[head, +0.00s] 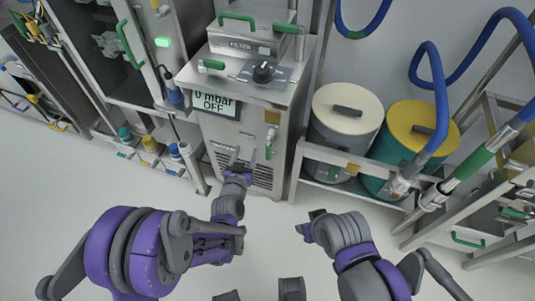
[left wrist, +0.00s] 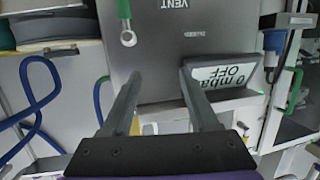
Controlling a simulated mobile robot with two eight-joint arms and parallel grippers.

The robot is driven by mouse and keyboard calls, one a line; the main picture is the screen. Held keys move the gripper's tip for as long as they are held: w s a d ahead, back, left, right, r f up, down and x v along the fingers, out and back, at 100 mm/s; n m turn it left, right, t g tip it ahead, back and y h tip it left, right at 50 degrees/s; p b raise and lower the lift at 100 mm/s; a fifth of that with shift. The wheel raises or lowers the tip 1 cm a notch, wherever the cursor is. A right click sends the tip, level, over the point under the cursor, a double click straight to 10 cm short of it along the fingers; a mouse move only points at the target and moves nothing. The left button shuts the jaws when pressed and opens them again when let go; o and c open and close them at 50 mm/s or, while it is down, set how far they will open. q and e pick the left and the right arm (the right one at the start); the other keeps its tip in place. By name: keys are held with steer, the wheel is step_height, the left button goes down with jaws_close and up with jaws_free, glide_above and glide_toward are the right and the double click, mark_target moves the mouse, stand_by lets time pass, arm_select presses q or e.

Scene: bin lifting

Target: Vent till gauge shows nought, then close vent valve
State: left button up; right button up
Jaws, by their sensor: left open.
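The gauge display (head: 216,103) on the front of the steel cabinet reads 0 mbar OFF; it also shows in the left wrist view (left wrist: 222,78). A valve with a round metal end (left wrist: 128,39) and a green lever (left wrist: 124,10) sits near the VENT lettering; the lever runs to the top edge of the left wrist view. My left gripper (head: 243,158) is open and empty before the cabinet front, below the display. Its fingers (left wrist: 155,100) are apart, with nothing between them. My right gripper (head: 309,226) is over the floor, away from the cabinet; its jaws are unclear.
The filter unit (head: 243,39) and a black knob (head: 263,71) are on the cabinet top. A white-lidded drum (head: 347,108) and a yellow-lidded drum (head: 421,127) stand right of it behind a rail. Blue hoses hang at the right. The floor in front is clear.

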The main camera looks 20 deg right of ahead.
mark_target(268, 151)
arm_select(q)
steer(key=s+d+f+t+b, duration=0.1)
steer(key=d+f+b, duration=0.15)
steer(key=f, duration=0.35)
steer(key=s+d+f+t+b, duration=0.1)
steer(key=d+f+t, duration=0.15)
steer(key=f, duration=0.25)
steer(key=shift+g+h, duration=0.4)
steer(key=shift+g, duration=0.05)
steer(key=x, duration=1.1)
steer(key=shift+w+d+f, duration=0.1)
steer(key=shift+d+f, duration=0.1)
steer(key=shift+d, duration=0.1)
arm_select(e)
step_height(268, 151, down, 5)
steer(key=shift+w+f, duration=0.1)
arm_select(q)
jaws_close()
